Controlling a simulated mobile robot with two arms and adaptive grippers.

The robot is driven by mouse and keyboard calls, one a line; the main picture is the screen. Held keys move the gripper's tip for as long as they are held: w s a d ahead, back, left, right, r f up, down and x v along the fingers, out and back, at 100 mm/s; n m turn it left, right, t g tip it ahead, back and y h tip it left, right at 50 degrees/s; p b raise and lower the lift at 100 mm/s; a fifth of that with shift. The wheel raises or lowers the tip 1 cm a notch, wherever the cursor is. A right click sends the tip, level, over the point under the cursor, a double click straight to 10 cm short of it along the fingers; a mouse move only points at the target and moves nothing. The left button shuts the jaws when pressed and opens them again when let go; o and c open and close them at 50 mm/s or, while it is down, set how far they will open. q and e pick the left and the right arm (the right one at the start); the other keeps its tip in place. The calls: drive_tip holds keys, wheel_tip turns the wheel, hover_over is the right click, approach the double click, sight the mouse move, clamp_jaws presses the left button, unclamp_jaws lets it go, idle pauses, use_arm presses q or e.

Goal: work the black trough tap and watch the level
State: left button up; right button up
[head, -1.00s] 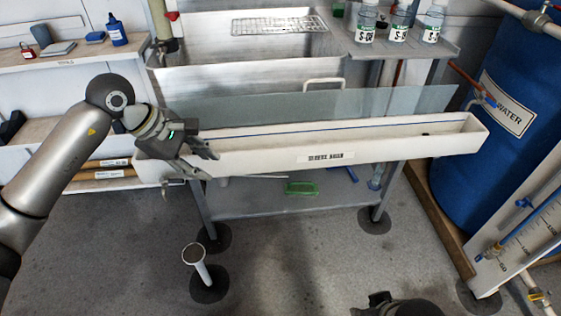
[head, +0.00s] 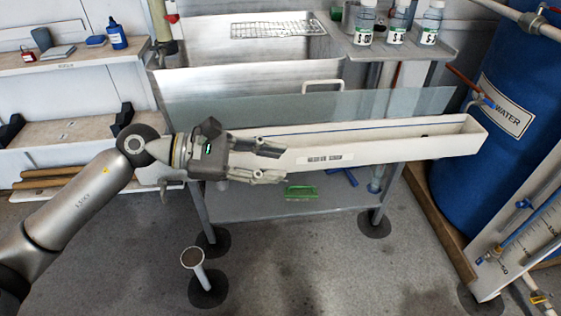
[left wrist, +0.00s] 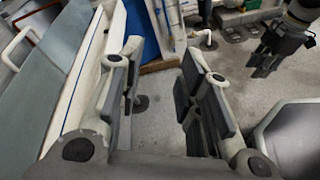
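The long white trough (head: 400,150) lies across the front of the bench, with a blue line along its inner back wall and a label on its front. A small dark fitting (head: 163,190), perhaps the black tap, hangs below its left end. My left gripper (head: 276,164) is in front of the trough's left half, fingers pointing right, open and empty. In the left wrist view, its fingers (left wrist: 163,65) are spread beside the trough (left wrist: 78,85). My right gripper (left wrist: 266,62) hangs at the top right there; its opening is unclear. I cannot make out the water level.
A clear panel (head: 400,103) stands behind the trough. A green tray (head: 300,192) sits on the lower shelf (head: 255,206). A white post (head: 195,265) stands on the floor at front left. A blue water barrel (head: 510,95) is at right. The front floor is mostly clear.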

sight(170, 181)
use_arm(q)
drive_tip(key=shift+d+r, duration=0.15)
drive_tip(key=shift+r, duration=0.05)
use_arm(e)
drive_tip(key=shift+s, duration=0.1)
use_arm(q)
drive_tip(key=shift+c, duration=0.3)
